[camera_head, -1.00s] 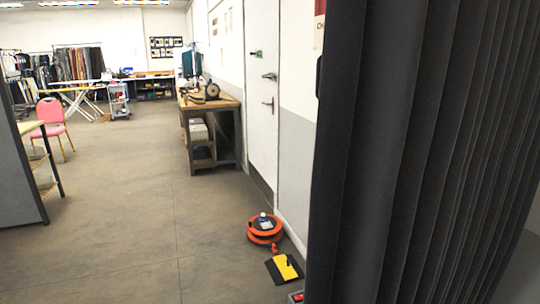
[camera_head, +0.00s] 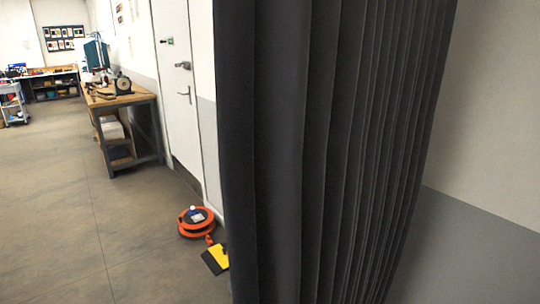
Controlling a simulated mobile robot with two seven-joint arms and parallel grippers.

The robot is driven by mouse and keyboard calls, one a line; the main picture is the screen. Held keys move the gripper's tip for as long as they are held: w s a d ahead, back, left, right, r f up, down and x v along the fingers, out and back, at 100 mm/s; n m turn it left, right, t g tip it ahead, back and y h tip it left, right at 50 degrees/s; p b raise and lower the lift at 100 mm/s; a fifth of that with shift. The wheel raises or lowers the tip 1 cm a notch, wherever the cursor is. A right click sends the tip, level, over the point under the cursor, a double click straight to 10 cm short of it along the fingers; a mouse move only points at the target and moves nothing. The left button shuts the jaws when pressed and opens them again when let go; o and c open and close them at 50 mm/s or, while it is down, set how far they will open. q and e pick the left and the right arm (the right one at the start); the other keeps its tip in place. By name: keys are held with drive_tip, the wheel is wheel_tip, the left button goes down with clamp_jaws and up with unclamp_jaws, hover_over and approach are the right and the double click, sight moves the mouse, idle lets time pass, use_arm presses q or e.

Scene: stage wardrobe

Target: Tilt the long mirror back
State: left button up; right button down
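No long mirror shows in the head view. Neither of my grippers is in view. A dark pleated curtain (camera_head: 330,150) hangs close in front and fills the middle and right of the view. It hides whatever stands behind it.
An orange cable reel (camera_head: 197,222) and a yellow and black object (camera_head: 217,257) lie on the floor beside the curtain's left edge. A wooden workbench (camera_head: 125,98) stands along the wall near a white door (camera_head: 178,80). The floor (camera_head: 60,215) at left is clear.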

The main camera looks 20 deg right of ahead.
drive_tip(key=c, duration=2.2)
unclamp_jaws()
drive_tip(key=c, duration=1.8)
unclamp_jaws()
